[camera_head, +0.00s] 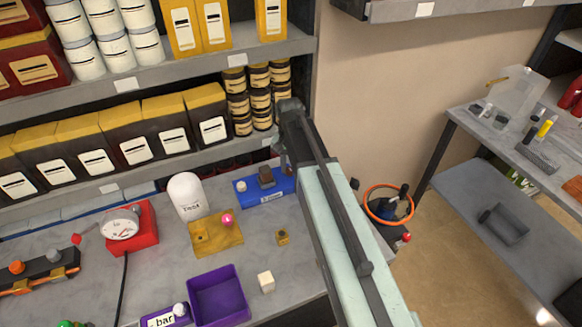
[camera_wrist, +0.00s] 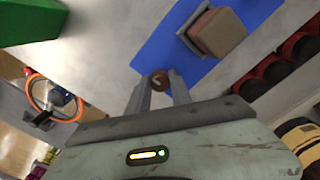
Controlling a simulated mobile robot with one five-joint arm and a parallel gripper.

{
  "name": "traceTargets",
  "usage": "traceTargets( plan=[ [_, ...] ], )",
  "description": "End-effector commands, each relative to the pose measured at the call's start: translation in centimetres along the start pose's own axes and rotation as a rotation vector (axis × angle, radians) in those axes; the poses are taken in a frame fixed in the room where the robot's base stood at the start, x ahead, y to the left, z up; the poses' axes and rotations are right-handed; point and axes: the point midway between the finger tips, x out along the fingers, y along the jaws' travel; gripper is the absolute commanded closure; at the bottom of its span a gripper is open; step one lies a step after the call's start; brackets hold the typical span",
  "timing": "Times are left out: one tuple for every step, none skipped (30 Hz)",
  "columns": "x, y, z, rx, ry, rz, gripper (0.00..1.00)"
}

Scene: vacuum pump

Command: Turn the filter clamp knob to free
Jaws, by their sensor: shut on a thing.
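A blue plate (camera_head: 272,195) with a white label lies at the back of the bench, under the shelf. A dark block with a brownish top (camera_head: 266,177) sits on it, and a white round cap (camera_head: 241,186) is at its left end. In the wrist view the blue plate (camera_wrist: 160,52) carries the brown block (camera_wrist: 217,32). My gripper (camera_wrist: 160,77) is shut on a small round brown knob (camera_wrist: 160,82) with a pale mark, beside the plate's edge. In the head view my gripper (camera_head: 284,160) is above the plate's right end, and the knob is hidden.
A red gauge (camera_head: 131,228) is at left. The shelf (camera_head: 210,150) hangs close behind.

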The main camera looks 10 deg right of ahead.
Motion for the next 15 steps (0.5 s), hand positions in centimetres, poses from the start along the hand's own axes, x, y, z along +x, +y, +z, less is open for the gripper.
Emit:
traceTargets(
  plan=[
    [0.01,-0.05,-0.13,0.014,0.004,-0.001,1.00],
    [0.01,-0.05,-0.13,0.022,0.004,-0.001,1.00],
    [0.01,-0.06,-0.13,0.031,0.004,-0.001,1.00],
    [0.01,-0.06,-0.13,0.038,0.004,-0.001,1.00],
    [0.01,-0.06,-0.13,0.042,0.004,-0.001,1.00],
    [0.01,-0.07,-0.12,0.047,0.004,-0.001,1.00],
    [0.01,-0.07,-0.12,0.050,0.004,-0.001,1.00],
    [0.01,-0.07,-0.12,0.053,0.004,-0.001,1.00],
    [0.00,-0.07,-0.12,0.055,0.004,-0.001,1.00],
    [0.00,-0.08,-0.12,0.057,0.004,-0.001,1.00],
    [0.00,-0.08,-0.12,0.058,0.004,-0.001,1.00],
    [0.00,-0.08,-0.11,0.058,0.004,-0.001,1.00],
    [0.01,-0.08,-0.11,0.058,0.004,-0.001,1.00],
    [0.01,-0.08,-0.11,0.058,0.003,-0.001,1.00],
    [0.01,-0.09,-0.11,0.058,0.003,-0.001,1.00]
  ],
)
